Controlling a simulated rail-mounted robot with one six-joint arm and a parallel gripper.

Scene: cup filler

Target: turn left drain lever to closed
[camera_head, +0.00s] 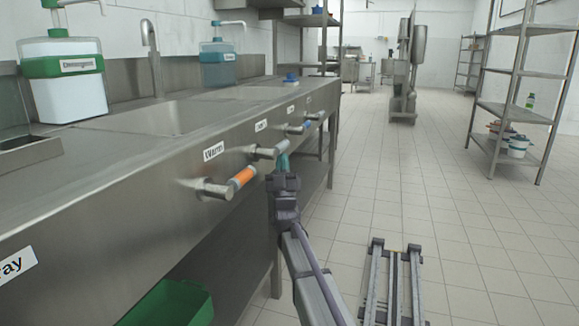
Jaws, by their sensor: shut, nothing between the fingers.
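Several short levers stick out of the steel counter's front face. The nearest, with an orange handle (242,178), is below the "Warm" label (214,151). A grey lever (268,152) comes behind it, and a blue-handled lever (308,124) is farther along. I cannot read which label marks the left drain lever. My gripper (283,164) is shut, beside the grey lever and right of the orange handle. A teal part shows at its tip; I cannot tell whether it touches the lever. The gripper hides part of that spot.
The steel counter (150,165) runs along the left, with sinks and a tap (153,55). White and blue dispensers (68,90) stand on it. A green bin (170,303) is underneath. A steel shelf (515,110) stands at right. The tiled floor between is largely clear.

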